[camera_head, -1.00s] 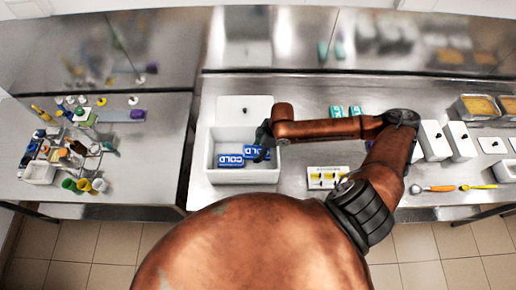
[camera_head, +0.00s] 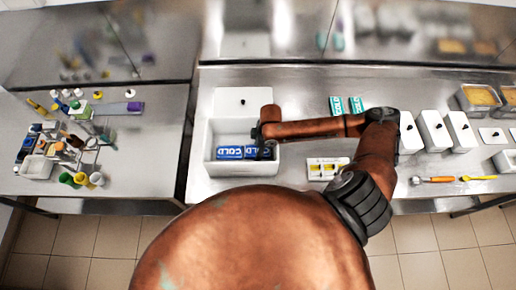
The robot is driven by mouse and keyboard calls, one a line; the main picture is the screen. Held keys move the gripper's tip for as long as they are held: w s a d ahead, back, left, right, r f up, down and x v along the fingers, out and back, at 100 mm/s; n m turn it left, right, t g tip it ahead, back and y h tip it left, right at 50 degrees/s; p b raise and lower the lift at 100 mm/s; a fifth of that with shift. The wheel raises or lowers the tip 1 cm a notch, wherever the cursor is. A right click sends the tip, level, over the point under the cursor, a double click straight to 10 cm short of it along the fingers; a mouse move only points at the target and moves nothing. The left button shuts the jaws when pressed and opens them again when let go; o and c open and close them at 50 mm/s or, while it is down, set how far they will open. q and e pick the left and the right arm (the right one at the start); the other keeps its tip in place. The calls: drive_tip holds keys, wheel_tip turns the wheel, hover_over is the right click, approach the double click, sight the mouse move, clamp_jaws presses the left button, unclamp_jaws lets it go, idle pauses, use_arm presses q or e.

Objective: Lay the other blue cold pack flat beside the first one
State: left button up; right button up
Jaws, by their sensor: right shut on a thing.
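Two blue cold packs with white "COLD" lettering are inside the open white box (camera_head: 212,160). The first cold pack (camera_head: 230,153) lies flat at the left of the box floor. The other cold pack (camera_head: 253,152) is directly to its right, in line with it. My right gripper (camera_head: 266,153) reaches down into the box from the right and is shut on this other pack, hiding its right end. I cannot tell whether this pack touches the box floor. My left gripper is out of view.
The box's white lid (camera_head: 242,101) is behind it. Teal cartons (camera_head: 346,105), a small white tray with yellow items (camera_head: 327,168) and white lidded containers (camera_head: 432,131) are to the right. A cluttered table (camera_head: 120,165) stands left across a gap.

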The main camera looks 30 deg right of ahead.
drive_tip(key=o, duration=1.5)
drive_tip(key=shift+o, duration=0.6)
drive_tip(key=o, duration=0.4)
drive_tip(key=shift+r, duration=0.1)
drive_tip(key=shift+r+p, duration=7.8)
drive_tip(key=shift+r, duration=0.65)
